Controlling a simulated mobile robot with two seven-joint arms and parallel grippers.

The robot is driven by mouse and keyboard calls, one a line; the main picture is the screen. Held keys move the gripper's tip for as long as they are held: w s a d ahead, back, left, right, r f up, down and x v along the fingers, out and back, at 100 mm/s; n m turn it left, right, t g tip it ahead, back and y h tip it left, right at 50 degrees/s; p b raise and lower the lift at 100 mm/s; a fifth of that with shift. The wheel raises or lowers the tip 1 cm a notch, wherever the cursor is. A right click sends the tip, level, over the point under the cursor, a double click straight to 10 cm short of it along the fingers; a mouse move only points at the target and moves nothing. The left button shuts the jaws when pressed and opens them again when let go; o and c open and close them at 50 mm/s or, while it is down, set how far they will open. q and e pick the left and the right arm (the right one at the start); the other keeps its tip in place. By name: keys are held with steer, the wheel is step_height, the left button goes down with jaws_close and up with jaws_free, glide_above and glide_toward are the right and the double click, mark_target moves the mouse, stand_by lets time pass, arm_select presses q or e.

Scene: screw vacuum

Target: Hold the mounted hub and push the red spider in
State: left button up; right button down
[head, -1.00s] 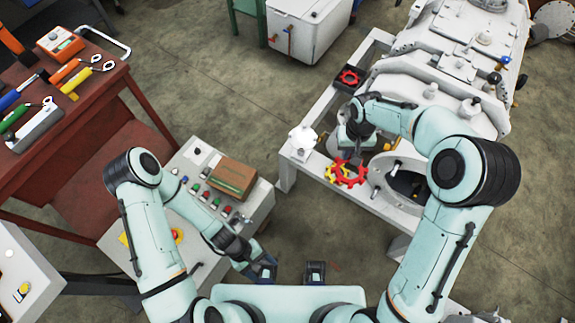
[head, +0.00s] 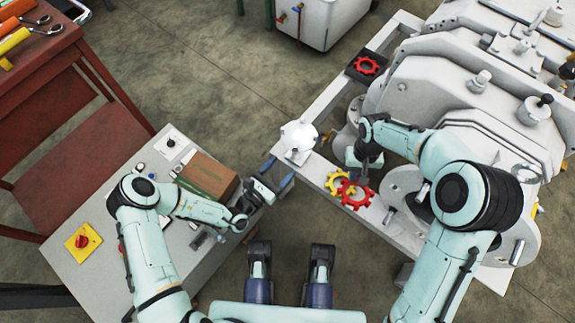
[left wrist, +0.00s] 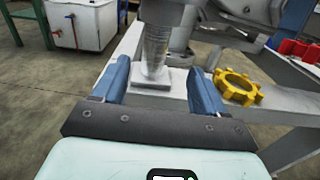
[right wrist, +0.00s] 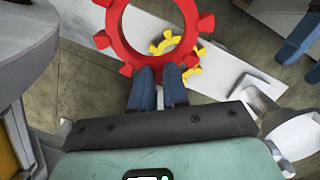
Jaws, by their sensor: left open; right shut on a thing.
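A white lobed hub (head: 299,137) stands on a small square base on the frame. Its tapered stem shows in the left wrist view (left wrist: 155,50). My left gripper (head: 280,172) is open, its blue fingers on either side of the stem in its own wrist view (left wrist: 158,85); I cannot see contact. My right gripper (right wrist: 160,80) is shut on the rim of a red toothed spider (right wrist: 125,40). That spider also shows in the head view (head: 352,198), held to the right of the hub and apart from it.
A yellow toothed ring (head: 335,181) lies on the frame beside the hub, partly under the red spider in view. Another red toothed ring (head: 366,65) sits on a black tray at the back. The large white machine (head: 440,90) fills the right. A control desk (head: 85,240) stands left.

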steer(key=shift+w+a+r+m, duration=0.15)
steer(key=shift+w+a+m, duration=0.1)
steer(key=shift+m, duration=0.25)
arm_select(q)
steer(key=x, duration=1.2)
steer(key=shift+w+a+f, duration=0.1)
steer(key=shift+w+a, duration=0.15)
steer(key=shift+w, duration=0.05)
arm_select(e)
steer(key=w+a+r+m+t+y, duration=0.1)
steer(key=w+a+r+m, duration=0.3)
steer(key=a+r+m, duration=0.2)
steer(key=w+a+r+m+t+y, duration=0.2)
steer(key=w+a+r+m, duration=0.3)
steer(key=r+m, duration=0.6)
steer(key=a+m, duration=0.1)
steer(key=m, duration=0.3)
steer(key=shift+m+y, duration=0.3)
